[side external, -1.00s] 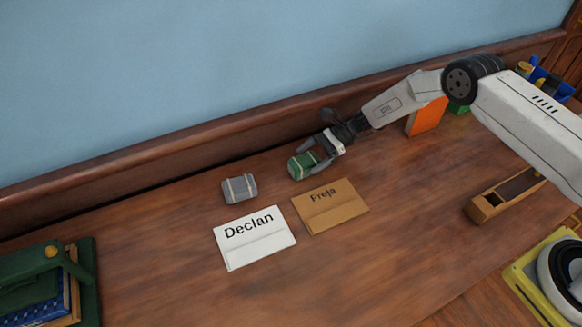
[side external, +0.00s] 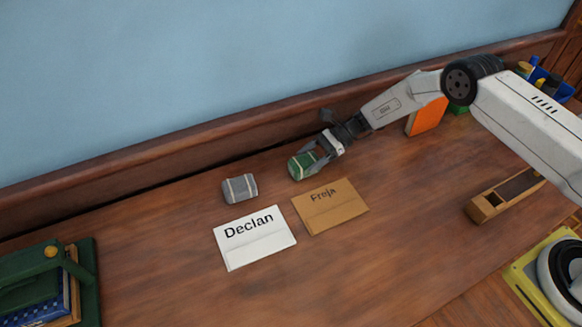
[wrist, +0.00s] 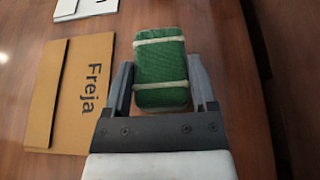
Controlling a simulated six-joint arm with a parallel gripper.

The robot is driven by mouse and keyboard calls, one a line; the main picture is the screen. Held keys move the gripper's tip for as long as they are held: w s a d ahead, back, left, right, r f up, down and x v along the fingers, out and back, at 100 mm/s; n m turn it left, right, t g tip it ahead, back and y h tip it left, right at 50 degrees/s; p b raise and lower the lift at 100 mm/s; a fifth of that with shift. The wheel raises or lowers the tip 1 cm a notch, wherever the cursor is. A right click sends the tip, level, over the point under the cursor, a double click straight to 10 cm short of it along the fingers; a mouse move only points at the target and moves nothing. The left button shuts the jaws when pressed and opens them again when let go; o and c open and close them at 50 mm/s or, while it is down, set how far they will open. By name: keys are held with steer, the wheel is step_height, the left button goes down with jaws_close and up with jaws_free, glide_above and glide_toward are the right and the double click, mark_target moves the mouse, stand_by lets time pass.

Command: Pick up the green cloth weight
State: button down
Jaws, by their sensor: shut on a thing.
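The green cloth weight (side external: 299,165) is a small padded block with two pale bands. It is at the back of the desk, just behind the brown envelope. In the wrist view the green cloth weight (wrist: 160,72) sits between the two fingers of my gripper (wrist: 161,92). My gripper (side external: 313,160) is shut on it, one finger along each side. I cannot tell whether the weight still touches the desk.
A grey cloth weight (side external: 239,188) lies to the left. A white envelope marked Declan (side external: 254,245) and a brown envelope marked Freja (side external: 332,212) lie in front. An orange block (side external: 427,117) and a wooden plane-like box (side external: 504,196) are at the right. The front middle desk is clear.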

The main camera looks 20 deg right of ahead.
mark_target(312, 159)
steer(key=shift+r, duration=0.2)
steer(key=shift+r, duration=1.55)
steer(key=shift+s+r, duration=0.25)
steer(key=s+d+r, duration=0.3)
steer(key=s+r, duration=0.6)
steer(key=s, duration=0.4)
steer(key=shift+d, duration=0.25)
steer(key=shift+a, duration=0.1)
